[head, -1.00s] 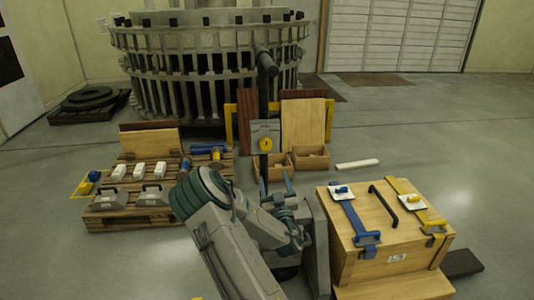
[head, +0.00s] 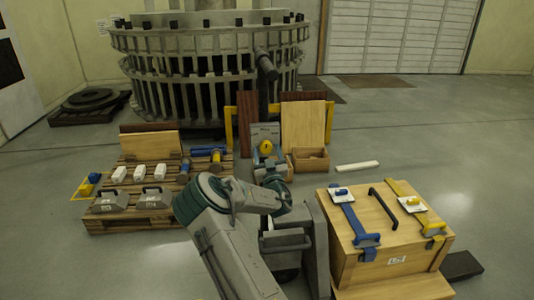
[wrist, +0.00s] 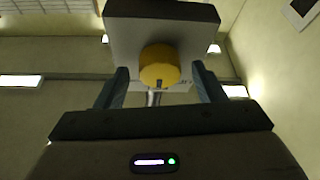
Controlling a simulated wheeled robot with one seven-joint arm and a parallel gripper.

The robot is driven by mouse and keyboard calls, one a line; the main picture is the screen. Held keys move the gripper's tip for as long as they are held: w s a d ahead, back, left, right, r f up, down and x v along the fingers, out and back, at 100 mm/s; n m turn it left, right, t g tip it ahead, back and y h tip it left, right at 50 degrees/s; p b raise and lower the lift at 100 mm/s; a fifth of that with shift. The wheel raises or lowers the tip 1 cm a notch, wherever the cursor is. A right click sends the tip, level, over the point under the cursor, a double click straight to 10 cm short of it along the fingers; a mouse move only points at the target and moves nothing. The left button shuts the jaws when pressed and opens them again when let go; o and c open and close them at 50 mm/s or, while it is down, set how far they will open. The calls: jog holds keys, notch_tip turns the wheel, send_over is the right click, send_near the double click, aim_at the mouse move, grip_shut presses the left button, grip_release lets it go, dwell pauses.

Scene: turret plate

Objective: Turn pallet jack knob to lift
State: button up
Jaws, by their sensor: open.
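The yellow knob (head: 266,146) sits on a grey plate (head: 258,131) on the pallet jack's upright dark handle (head: 264,85). In the wrist view the round yellow knob (wrist: 160,66) stands out from the underside-lit plate (wrist: 120,35). My gripper (wrist: 160,78) is open, one finger to the left and one to the right of the knob, with visible gaps on both sides. Whether the fingertips reach as deep as the knob is hard to tell. In the head view my gripper (head: 268,162) is just below the knob, and my wrist partly hides the handle.
A wooden crate (head: 350,262) with blue and yellow clamps stands at the right. A pallet (head: 150,222) with blocks and tools is at the left. A large ring structure (head: 180,95) fills the back.

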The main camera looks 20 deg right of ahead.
jog(key=c, duration=1)
jog(key=shift+f+n+b, duration=0.1)
jog(key=shift+n+b, duration=0.25)
jog(key=shift+n, duration=0.05)
jog(key=shift+d+n+y+b, duration=0.1)
jog(key=shift+n+y+b, duration=0.5)
jog(key=shift+n, duration=0.1)
jog(key=n+y+b, duration=0.2)
jog(key=n, duration=0.2)
jog(key=shift+d+n+b, duration=0.1)
jog(key=shift+n+b, duration=0.3)
jog(key=n+y, duration=0.1)
jog(key=n, duration=0.1)
jog(key=n+g+y+b, duration=0.1)
jog(key=n, duration=0.1)
jog(key=n+b, duration=0.1)
jog(key=n, duration=0.1)
jog(key=shift+s+r+y, duration=0.1)
jog(key=shift+r+y, duration=0.2)
jog(key=shift+y, duration=0.1)
jog(key=shift+n+b, duration=0.3)
jog(key=shift+n, duration=0.1)
